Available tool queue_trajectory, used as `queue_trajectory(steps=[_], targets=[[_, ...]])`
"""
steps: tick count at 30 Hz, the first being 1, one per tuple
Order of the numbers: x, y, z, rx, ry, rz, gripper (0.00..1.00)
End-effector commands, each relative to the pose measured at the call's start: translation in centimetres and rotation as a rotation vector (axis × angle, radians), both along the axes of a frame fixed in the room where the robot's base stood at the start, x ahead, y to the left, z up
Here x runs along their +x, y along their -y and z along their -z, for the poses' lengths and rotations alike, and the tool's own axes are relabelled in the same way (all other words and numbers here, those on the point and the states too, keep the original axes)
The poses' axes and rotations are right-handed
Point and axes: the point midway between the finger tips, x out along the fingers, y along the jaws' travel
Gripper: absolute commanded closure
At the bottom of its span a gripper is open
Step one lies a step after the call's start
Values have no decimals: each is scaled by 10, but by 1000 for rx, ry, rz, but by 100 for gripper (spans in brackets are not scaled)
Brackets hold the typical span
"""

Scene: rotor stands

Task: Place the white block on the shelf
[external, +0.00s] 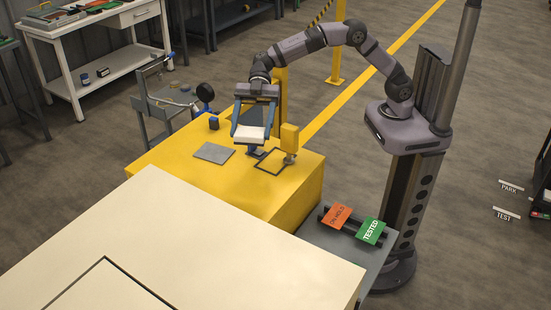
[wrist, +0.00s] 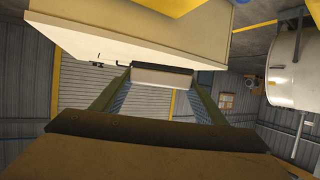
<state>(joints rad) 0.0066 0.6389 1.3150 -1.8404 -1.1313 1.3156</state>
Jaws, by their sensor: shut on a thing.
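The white block (external: 249,135) is between the blue fingers of my gripper (external: 251,130), above the yellow table (external: 200,178). My gripper is shut on it, and the block looks held clear of the table top. In the wrist view the pale block (wrist: 162,77) also sits between the two fingertips of my gripper (wrist: 162,80). I cannot tell for sure which surface is the shelf. A grey low stand (external: 345,262) at the lower right carries an orange ON HOLD card (external: 336,216) and a green TESTED card (external: 370,231).
A grey plate (external: 213,153), a dark square outline (external: 272,161) and a yellow post-like fixture (external: 289,142) are on the yellow table, close to my gripper. A large cream table (external: 200,245) fills the front. A white bench (external: 105,62) stands at the back left.

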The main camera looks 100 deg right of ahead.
Motion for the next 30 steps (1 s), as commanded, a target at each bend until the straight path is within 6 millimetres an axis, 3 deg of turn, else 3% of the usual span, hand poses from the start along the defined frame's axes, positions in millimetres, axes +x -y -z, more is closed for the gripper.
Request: queue_trajectory(steps=[8,12,18,24,30], targets=[[-49,-102,14,1,1,-184,61],[-92,-153,34,-1,-3,-287,61],[-163,-213,65,0,-2,-394,61],[-231,-261,92,-1,-2,-410,61],[-267,-282,116,-4,-2,-318,61]])
